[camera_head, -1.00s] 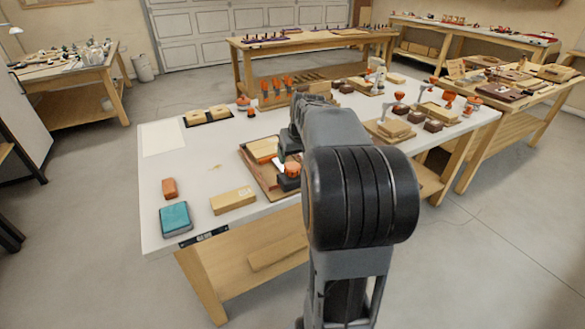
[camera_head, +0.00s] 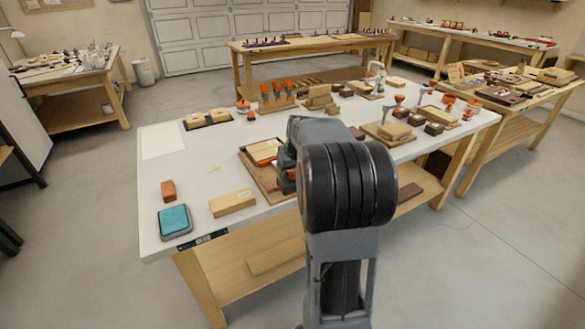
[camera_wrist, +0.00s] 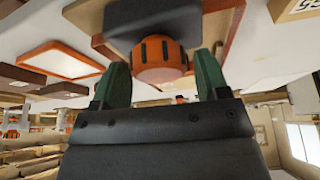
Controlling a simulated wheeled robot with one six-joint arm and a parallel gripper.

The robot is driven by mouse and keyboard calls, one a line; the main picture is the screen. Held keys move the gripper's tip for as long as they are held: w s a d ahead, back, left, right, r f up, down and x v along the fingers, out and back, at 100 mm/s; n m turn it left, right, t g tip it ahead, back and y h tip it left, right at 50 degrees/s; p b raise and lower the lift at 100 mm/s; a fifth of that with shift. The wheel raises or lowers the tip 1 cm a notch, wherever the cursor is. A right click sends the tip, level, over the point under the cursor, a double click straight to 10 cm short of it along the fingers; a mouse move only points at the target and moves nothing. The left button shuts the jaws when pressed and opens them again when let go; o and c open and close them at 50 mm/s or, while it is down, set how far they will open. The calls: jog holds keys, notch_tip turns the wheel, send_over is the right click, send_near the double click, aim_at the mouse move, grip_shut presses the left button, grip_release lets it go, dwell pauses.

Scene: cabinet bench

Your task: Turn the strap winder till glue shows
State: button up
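The strap winder shows as an orange ribbed knob (camera_wrist: 160,58) under a dark body (camera_wrist: 150,18) in the wrist view. My gripper (camera_wrist: 162,72) has its two green fingers on either side of the knob, with a narrow gap visible at the right finger. The fingers look apart, not clamped. In the head view my arm covers most of the winder and the gripper. A brown tray (camera_head: 247,161) there holds a pale wooden block (camera_head: 265,152) beside the partly hidden winder. I cannot make out glue.
A teal pad (camera_head: 174,221), an orange-brown block (camera_head: 168,190) and a wooden block (camera_head: 232,203) lie on the white bench top (camera_head: 205,178) left of the tray. Several wooden blocks and orange-handled tools stand behind and to the right. The bench's left part has free room.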

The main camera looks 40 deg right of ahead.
jog(key=c, duration=0.7)
jog(key=shift+r+m+h+p, duration=0.15)
jog(key=shift+m+h+p, duration=0.15)
jog(key=shift+m+p, duration=0.3)
jog(key=m+g+h, duration=0.1)
jog(key=m, duration=0.3)
jog(key=o, duration=0.9)
jog(key=shift+o, duration=0.2)
jog(key=p+v, duration=0.2)
jog(key=v, duration=1.1)
jog(key=shift+a+r, duration=0.2)
jog(key=shift+a, duration=0.15)
